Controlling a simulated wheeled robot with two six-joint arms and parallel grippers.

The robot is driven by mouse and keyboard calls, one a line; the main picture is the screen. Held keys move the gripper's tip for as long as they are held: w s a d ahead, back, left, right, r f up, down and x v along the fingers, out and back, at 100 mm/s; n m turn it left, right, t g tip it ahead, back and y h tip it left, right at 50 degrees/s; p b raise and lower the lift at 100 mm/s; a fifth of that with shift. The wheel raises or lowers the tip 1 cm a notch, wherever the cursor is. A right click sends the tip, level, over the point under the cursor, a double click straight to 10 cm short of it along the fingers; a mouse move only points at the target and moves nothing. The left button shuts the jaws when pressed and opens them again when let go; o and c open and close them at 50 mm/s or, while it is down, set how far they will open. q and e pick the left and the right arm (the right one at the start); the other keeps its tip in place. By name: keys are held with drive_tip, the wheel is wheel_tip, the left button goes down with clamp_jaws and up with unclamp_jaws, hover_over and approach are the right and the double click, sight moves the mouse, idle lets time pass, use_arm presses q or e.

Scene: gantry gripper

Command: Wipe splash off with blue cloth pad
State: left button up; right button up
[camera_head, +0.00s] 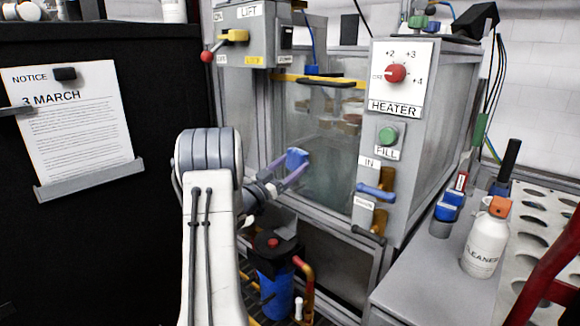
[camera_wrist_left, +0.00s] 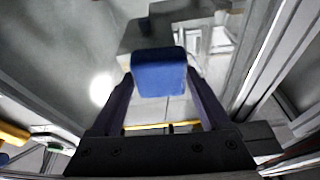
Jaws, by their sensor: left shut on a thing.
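The blue cloth pad (camera_head: 297,158) is between the fingers of my left gripper (camera_head: 290,171), which is shut on it. The pad is in front of the clear tank pane (camera_head: 335,120), and I cannot tell whether it touches the pane. In the left wrist view the pad (camera_wrist_left: 158,76) sits between the fingertips and faces the pane. I cannot make out a definite splash; the pane has a hazy lower part and a pale bright spot shows on it in the wrist view. My right gripper is not in view.
The heater panel (camera_head: 401,76) with its red knob and valve handles stands right of the pane. A yellow bar (camera_head: 318,80) crosses the top. A cleaner bottle (camera_head: 486,240) stands on the right bench. A blue canister (camera_head: 277,290) is below. A notice board (camera_head: 75,125) is left.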

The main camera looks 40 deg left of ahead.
use_arm(q)
drive_tip(key=shift+w, duration=0.95)
idle(0.4)
drive_tip(key=shift+d, duration=0.1)
drive_tip(key=shift+s+d, duration=0.15)
drive_tip(key=shift+d, duration=0.8)
drive_tip(key=shift+s+d, duration=0.1)
drive_tip(key=shift+d, duration=0.85)
drive_tip(key=shift+w+d, duration=0.1)
drive_tip(key=shift+w+a, duration=0.15)
drive_tip(key=shift+a, duration=1.05)
drive_tip(key=shift+w+a, duration=0.1)
drive_tip(key=shift+a, duration=0.25)
drive_tip(key=shift+c, duration=0.7)
drive_tip(key=shift+w+a, duration=0.1)
drive_tip(key=shift+a, duration=0.45)
